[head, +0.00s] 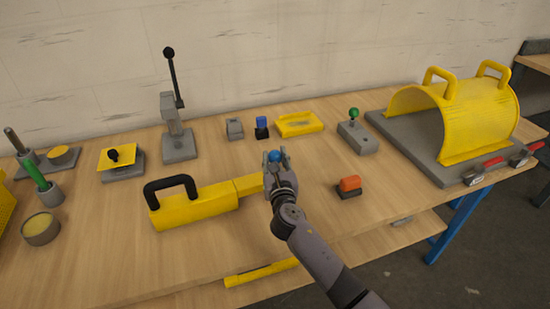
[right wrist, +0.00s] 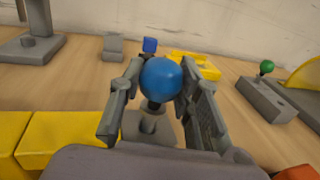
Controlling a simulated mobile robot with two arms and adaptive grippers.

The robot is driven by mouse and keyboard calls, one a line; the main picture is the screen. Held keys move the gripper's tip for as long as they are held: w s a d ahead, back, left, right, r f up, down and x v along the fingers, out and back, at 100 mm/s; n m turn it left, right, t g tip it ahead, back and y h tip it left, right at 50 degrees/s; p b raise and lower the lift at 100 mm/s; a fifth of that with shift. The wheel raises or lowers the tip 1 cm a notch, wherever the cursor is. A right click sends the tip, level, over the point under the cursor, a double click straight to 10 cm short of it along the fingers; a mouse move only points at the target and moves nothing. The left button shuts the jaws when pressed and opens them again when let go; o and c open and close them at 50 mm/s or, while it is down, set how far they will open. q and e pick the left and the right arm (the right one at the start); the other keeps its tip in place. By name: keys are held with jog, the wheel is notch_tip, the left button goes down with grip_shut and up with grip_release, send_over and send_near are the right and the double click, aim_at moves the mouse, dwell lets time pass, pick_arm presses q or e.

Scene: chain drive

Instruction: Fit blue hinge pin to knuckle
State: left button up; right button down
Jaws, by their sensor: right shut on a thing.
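The blue hinge pin shows as a round blue ball head (right wrist: 161,80) with a dark collar under it. It also shows in the head view (head: 274,156). My right gripper (head: 275,160) is shut on it, one finger on each side of the ball in the right wrist view (right wrist: 158,95). Below the ball is a grey upright post or socket (right wrist: 150,122), possibly the knuckle, at the right end of the yellow guard (head: 205,203). I cannot tell whether the pin's shank is in it; the gripper hides part of it. My left gripper is not in view.
A blue-topped block (head: 261,127), a yellow tray (head: 299,124) and a green-knobbed block (head: 357,138) stand behind. An orange-topped block (head: 349,186) is right of my gripper. A tall lever stand (head: 177,140) is at the left back.

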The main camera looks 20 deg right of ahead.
jog(key=shift+f+b, duration=1)
jog(key=shift+f, duration=0.3)
jog(key=c, duration=1.2)
grip_release()
jog(key=shift+o, duration=0.5)
jog(key=s+a, duration=0.2)
jog(key=s, duration=1)
